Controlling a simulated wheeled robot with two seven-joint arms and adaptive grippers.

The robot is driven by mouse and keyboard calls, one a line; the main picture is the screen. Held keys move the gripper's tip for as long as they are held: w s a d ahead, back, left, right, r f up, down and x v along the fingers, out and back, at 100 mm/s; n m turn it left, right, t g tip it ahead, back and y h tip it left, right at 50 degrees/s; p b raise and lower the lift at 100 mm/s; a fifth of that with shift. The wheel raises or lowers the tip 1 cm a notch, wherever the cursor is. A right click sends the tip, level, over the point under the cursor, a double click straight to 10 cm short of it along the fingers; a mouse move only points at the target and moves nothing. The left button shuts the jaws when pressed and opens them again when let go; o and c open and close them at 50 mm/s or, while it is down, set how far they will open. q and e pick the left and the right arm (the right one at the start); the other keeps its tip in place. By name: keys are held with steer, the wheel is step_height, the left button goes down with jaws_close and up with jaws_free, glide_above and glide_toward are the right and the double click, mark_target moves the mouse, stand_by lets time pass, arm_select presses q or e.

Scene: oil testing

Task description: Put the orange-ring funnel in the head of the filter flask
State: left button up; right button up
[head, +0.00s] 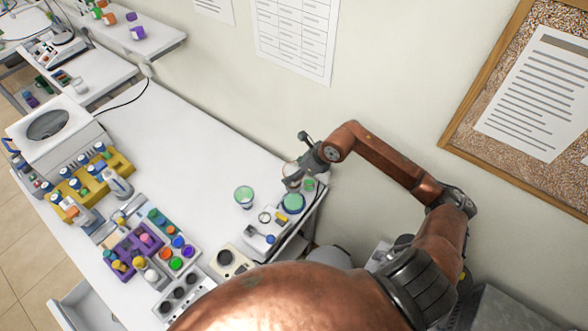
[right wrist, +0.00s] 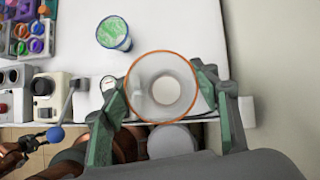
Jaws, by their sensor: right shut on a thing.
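The orange-ring funnel shows in the right wrist view (right wrist: 134,78) as a pale, wide-mouthed cup with an orange rim. My right gripper (right wrist: 172,92) is shut on it, one green-grey finger at each side. In the head view my right gripper (head: 300,178) is at the table's right end, above and beside a round green-topped vessel (head: 292,203). A clear vessel with green contents (head: 244,196) stands to the left; it also shows in the wrist view (right wrist: 114,33). I cannot tell which vessel is the filter flask.
A small gauge (head: 265,217) and a box with a blue-knobbed lever (head: 253,235) stand near the vessels. Coloured caps (head: 176,252) and a yellow rack (head: 82,187) are further left. The back of the white table (head: 180,135) is clear. The wall is close behind my right arm.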

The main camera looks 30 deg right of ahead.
steer(key=shift+f, duration=0.2)
steer(key=o, duration=1.2)
steer(key=shift+c, duration=0.2)
steer(key=p+v, duration=0.4)
steer(key=v, duration=0.8)
steer(key=shift+r, duration=0.1)
